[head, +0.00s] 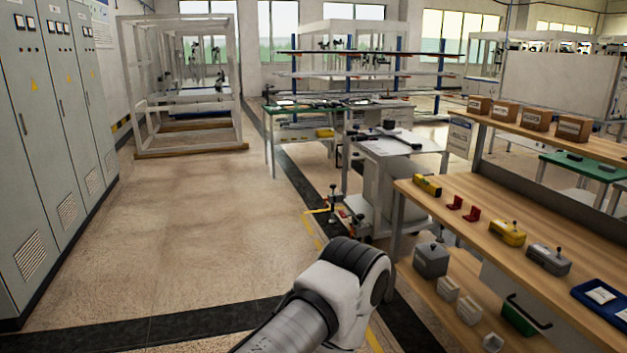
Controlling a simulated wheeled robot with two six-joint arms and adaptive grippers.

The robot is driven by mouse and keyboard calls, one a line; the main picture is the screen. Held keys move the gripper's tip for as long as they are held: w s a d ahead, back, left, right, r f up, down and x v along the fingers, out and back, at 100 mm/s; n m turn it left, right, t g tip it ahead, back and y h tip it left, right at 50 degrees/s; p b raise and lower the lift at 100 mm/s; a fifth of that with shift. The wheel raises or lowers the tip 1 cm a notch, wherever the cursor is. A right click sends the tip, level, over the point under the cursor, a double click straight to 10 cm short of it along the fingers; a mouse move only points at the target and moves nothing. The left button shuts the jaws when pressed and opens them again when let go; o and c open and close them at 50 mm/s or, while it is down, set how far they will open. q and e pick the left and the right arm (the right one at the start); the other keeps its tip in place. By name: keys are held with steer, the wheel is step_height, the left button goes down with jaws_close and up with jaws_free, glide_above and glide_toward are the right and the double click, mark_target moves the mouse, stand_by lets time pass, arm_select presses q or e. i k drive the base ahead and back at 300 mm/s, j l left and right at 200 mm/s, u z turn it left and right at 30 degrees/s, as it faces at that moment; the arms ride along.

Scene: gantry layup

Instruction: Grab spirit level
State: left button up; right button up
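A small yellow and dark block (427,185) lies at the far left end of the wooden workbench top (480,205). It may be the spirit level, but it is too small to tell. Part of one of my arms shows at the bottom centre, in front of the bench's left end. Neither gripper is in view.
The bench also holds two red pieces (472,214), a yellow tool (507,232), a grey tool (549,259) and a blue tray (604,301). A white-topped cart (385,145) stands behind it. Grey cabinets (45,130) line the left. The floor (200,220) between is clear.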

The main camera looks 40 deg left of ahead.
mark_target(434, 189)
steer(key=u, duration=0.65)
steer(key=i+j+u, duration=0.45)
steer(key=i, duration=1)
steer(key=i+j+u, duration=0.1)
steer(key=i+u, duration=0.2)
steer(key=i, duration=0.95)
